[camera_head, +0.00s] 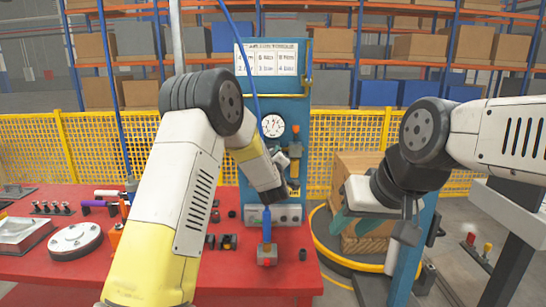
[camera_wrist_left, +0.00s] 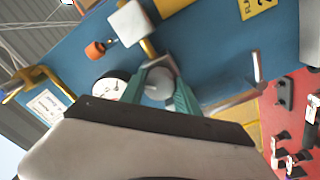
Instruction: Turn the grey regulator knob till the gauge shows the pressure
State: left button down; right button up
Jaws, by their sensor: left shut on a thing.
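The grey regulator knob (camera_wrist_left: 158,84) sits on the blue panel (camera_wrist_left: 225,50), between the teal fingers of my left gripper (camera_wrist_left: 162,88), which is shut on it. In the head view my left arm's end hides the knob. The round white gauge (camera_head: 272,126) faces me on the panel above my left gripper; its dial has dark and red marks, too small to read. The gauge (camera_wrist_left: 108,88) also shows beside the fingers in the left wrist view, partly covered. My right gripper (camera_head: 355,222) hangs at the right, away from the panel, its fingers partly hidden.
A white chart (camera_head: 272,57) is at the panel's top. An orange-handled fitting (camera_head: 295,150) is right of the gauge. The red table (camera_head: 220,275) holds several small parts and a grey disc (camera_head: 75,241). A wooden crate (camera_head: 357,165) stands behind my right gripper.

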pick_arm(q)
jog(key=shift+d+f+m, duration=0.1)
jog(key=shift+m, duration=0.2)
jog(key=c, duration=0.9)
grip_release()
jog(key=shift+s, duration=0.1)
jog(key=s, duration=0.7)
jog(key=shift+s, duration=0.35)
jog(key=shift+f, duration=0.1)
